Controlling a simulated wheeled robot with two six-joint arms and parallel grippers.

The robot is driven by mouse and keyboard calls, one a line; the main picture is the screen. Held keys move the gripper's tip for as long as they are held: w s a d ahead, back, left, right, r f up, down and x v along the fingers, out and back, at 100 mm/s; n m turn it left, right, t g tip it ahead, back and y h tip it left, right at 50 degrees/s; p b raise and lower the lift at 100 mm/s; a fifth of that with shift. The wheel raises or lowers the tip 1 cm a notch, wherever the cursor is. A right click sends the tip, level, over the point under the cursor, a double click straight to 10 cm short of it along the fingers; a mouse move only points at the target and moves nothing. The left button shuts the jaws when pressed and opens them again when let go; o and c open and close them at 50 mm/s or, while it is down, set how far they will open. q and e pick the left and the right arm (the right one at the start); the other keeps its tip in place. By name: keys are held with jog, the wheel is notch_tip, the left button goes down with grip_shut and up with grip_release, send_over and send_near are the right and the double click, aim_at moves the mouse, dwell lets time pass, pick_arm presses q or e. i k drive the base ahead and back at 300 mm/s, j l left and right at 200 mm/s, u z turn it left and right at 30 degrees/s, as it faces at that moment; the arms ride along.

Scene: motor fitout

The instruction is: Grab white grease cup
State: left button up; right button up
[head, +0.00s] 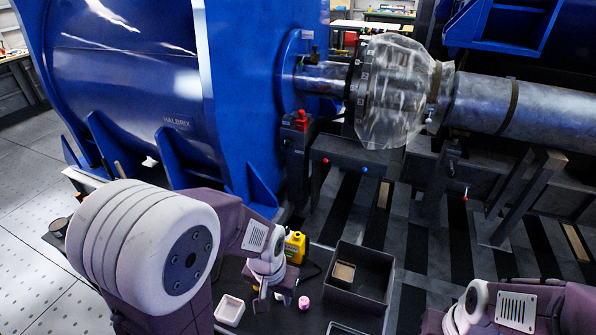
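A small white square-rimmed cup (229,311), which looks like the white grease cup, stands on the dark work surface (283,320) at the bottom of the head view. My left gripper (271,300) is just right of the cup, pointing down. Its fingers look apart, with nothing visible between them, and it does not touch the cup. My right arm comes in at the bottom right; its wrist shows, but its fingertips are not visible.
A dark open box (374,262) holds a small tan-rimmed container (343,272). A large blue motor (130,80) and shaft (530,112) fill the back.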

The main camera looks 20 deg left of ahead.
aim_at(230, 311)
jog(key=u, duration=0.5)
jog(key=k+j+u, duration=0.1)
jog(key=u, duration=0.35)
jog(key=j+u, duration=0.2)
jog(key=u, duration=0.3)
jog(key=i+j+z, duration=0.2)
jog(key=j, duration=0.45)
jog(key=k+j+z, duration=0.1)
jog(key=j+z, duration=0.15)
jog(key=j, duration=0.4)
jog(key=j+z, duration=0.2)
jog(key=j, duration=0.45)
jog(key=k+j+z, duration=0.2)
jog(key=j, duration=0.45)
jog(key=j+z, duration=0.2)
jog(key=j, duration=0.45)
